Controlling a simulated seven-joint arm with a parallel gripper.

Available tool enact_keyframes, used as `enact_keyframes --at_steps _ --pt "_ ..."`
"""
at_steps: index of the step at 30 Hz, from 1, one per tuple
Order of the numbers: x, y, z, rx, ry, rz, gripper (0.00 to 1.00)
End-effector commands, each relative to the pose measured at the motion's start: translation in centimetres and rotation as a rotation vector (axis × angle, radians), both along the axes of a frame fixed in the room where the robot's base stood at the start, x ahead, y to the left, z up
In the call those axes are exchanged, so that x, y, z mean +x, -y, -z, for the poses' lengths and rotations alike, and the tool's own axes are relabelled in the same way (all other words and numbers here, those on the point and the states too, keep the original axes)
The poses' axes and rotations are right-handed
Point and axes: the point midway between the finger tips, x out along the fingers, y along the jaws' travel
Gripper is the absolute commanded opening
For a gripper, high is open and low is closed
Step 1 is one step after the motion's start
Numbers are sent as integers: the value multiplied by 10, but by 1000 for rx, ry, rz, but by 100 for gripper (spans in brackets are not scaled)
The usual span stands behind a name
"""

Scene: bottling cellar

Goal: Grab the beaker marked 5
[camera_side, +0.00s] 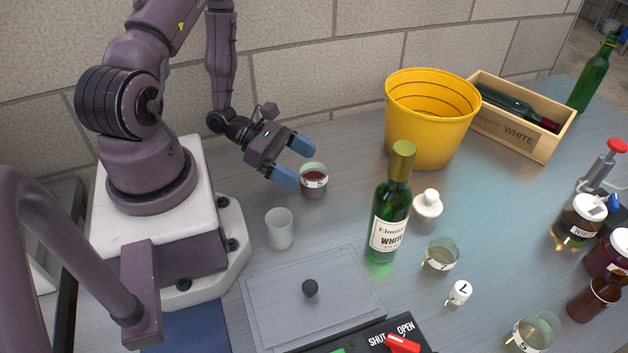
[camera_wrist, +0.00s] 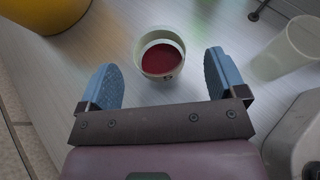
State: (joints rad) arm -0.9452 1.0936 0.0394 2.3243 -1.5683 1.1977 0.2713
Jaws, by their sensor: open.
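A small beaker with dark red liquid (camera_side: 314,190) stands upright on the table by my gripper. Its white label band carries a dark mark too small to read for sure. In the wrist view the same red-filled beaker (camera_wrist: 162,59) sits ahead, between the lines of the two fingers. My gripper (camera_side: 296,162) is open and empty, its blue fingertips close to this beaker; it also shows in the wrist view (camera_wrist: 161,75). Another beaker, with pale liquid (camera_side: 536,331), stands at the front right; its label looks like a 5. A third pale beaker (camera_side: 440,255) has an unreadable label.
A frosted cup (camera_side: 279,230) stands near the red-filled beaker. A green wine bottle (camera_side: 389,215), a white stopper-like piece (camera_side: 428,205) and a yellow bucket (camera_side: 425,140) stand to the right. A switch box (camera_side: 365,340) and flat plate (camera_side: 345,300) lie in front.

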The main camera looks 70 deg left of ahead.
Motion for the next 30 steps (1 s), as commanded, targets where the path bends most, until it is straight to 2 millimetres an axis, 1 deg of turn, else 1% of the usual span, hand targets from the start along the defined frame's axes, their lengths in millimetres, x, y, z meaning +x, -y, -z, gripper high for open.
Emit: enact_keyframes --at_steps 3,8,12,17,18,20,21,23,24,30 --pt "14 12 7 -2 0 6 90" --pt "28 24 15 -1 0 4 90" --pt "32 27 17 -1 0 2 90" --pt "32 27 17 0 0 1 90" --pt "32 26 17 0 0 1 81" --pt "32 26 17 0 0 1 67" --pt "32 26 17 0 0 1 58" --pt "32 26 17 0 0 1 44" --pt "32 26 17 0 0 1 35" --pt "32 26 17 0 1 1 35"
